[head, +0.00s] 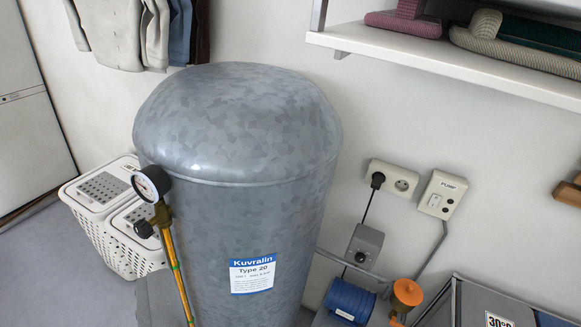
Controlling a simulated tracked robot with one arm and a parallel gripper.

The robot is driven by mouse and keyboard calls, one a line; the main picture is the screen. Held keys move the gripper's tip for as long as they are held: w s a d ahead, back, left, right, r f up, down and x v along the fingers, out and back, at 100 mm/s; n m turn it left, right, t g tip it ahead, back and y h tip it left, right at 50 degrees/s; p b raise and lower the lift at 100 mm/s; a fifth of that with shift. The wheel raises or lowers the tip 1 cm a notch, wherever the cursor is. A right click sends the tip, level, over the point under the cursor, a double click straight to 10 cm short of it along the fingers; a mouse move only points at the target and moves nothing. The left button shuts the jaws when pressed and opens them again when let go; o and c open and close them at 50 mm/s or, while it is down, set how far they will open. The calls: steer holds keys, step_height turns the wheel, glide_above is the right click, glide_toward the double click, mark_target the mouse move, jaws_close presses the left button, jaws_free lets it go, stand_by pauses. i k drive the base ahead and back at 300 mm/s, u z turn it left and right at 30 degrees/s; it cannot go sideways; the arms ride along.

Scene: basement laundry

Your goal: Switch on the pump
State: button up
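A cream wall box (442,194) labelled "PUMP" is on the wall at the right. A small light rocker switch (434,201) sits at its lower left; I cannot tell which way it is pressed. A grey conduit runs down from the box. Below is the pump, with a blue motor (350,300), a grey box (364,246) above it and an orange funnel-like part (407,292) to its right. The pump's lower part is cut off by the picture edge. My gripper is not in view.
A large grey metal tank (245,130) fills the middle, with a pressure gauge (151,183) at its left. A socket (392,179) with a black plug is left of the switch box. A shelf (450,55) juts out above.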

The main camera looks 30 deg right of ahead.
mark_target(435, 199)
steer(key=z, duration=1.55)
